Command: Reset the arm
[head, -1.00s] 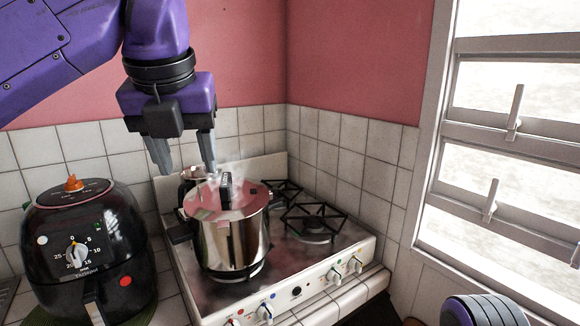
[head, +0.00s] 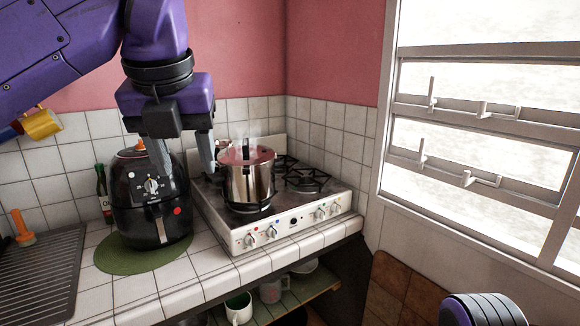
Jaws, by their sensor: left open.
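My left gripper (head: 181,158) hangs from the top left with its fingers pointing down. It is open and empty, in front of the tiled wall and overlapping the air fryer in the picture. A steel pot (head: 249,184) with a lid stands on the stove (head: 287,222), to the right of the gripper and apart from it. Steam rises around the lid. A purple and black part of my other arm shows at the lower right, but the right gripper itself is not seen.
A black air fryer (head: 150,212) stands on a green mat (head: 113,260) left of the stove. A bottle (head: 103,190) and a dark drainboard (head: 40,282) are further left. Mugs sit on a shelf (head: 312,293) below the counter. A window (head: 480,130) fills the right side.

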